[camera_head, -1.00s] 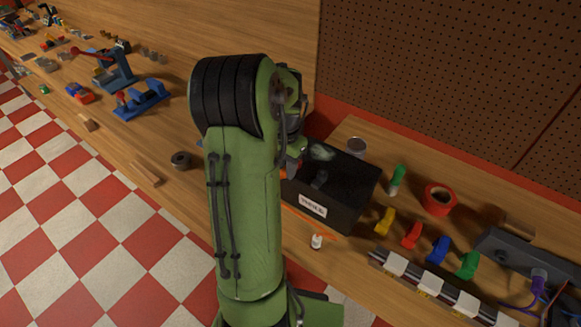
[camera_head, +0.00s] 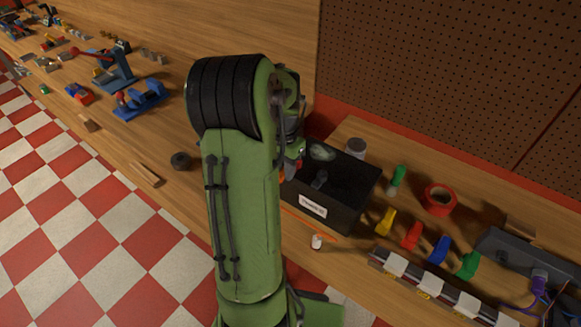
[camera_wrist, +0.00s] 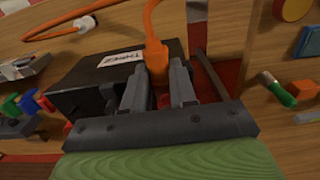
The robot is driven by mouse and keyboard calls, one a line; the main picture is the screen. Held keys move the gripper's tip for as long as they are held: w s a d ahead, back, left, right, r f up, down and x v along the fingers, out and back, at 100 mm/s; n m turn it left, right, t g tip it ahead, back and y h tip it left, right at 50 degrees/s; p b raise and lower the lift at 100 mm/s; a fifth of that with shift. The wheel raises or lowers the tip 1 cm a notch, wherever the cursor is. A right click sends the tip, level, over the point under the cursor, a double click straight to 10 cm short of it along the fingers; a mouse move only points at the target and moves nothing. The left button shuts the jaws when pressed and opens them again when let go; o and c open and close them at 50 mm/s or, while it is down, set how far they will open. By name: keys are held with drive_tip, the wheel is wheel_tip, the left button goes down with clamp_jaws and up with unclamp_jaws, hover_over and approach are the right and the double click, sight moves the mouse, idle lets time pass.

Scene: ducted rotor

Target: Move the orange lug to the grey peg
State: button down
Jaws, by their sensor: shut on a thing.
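My gripper (camera_wrist: 157,80) is shut on the orange lug (camera_wrist: 156,60) in the wrist view. An orange cable (camera_wrist: 150,22) runs up from the lug, away from the fingers. The lug's lower end is partly hidden between the fingers. In the head view my arm covers most of the gripper, and only a bit of orange shows beside the black box. I cannot make out the grey peg for certain in either view.
An open black box (camera_head: 325,211) with a white label stands close by the gripper. Yellow (camera_head: 386,221), red (camera_head: 412,235), blue (camera_head: 438,249) and green (camera_head: 468,265) pieces stand behind a rail (camera_head: 410,280) with white blocks. A red tape roll (camera_head: 439,199) lies behind them.

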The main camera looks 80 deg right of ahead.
drive_tip(key=a, duration=0.1)
drive_tip(key=w+a+b, duration=0.1)
drive_tip(key=a, duration=0.1)
drive_tip(key=shift+w, duration=0.15)
idle(0.4)
drive_tip(key=shift+w+a+r+p, duration=0.1)
drive_tip(key=shift+a+r+p, duration=0.15)
drive_tip(key=shift+r+p, duration=0.45)
drive_tip(key=shift+w+a+r+p, duration=0.1)
drive_tip(key=shift+a+r+p, duration=0.15)
drive_tip(key=shift+r+p, duration=0.4)
drive_tip(key=shift+r, duration=0.15)
drive_tip(key=s+f+b, duration=0.3)
drive_tip(key=s+b, duration=0.1)
drive_tip(key=s, duration=0.4)
drive_tip(key=shift+s, duration=0.35)
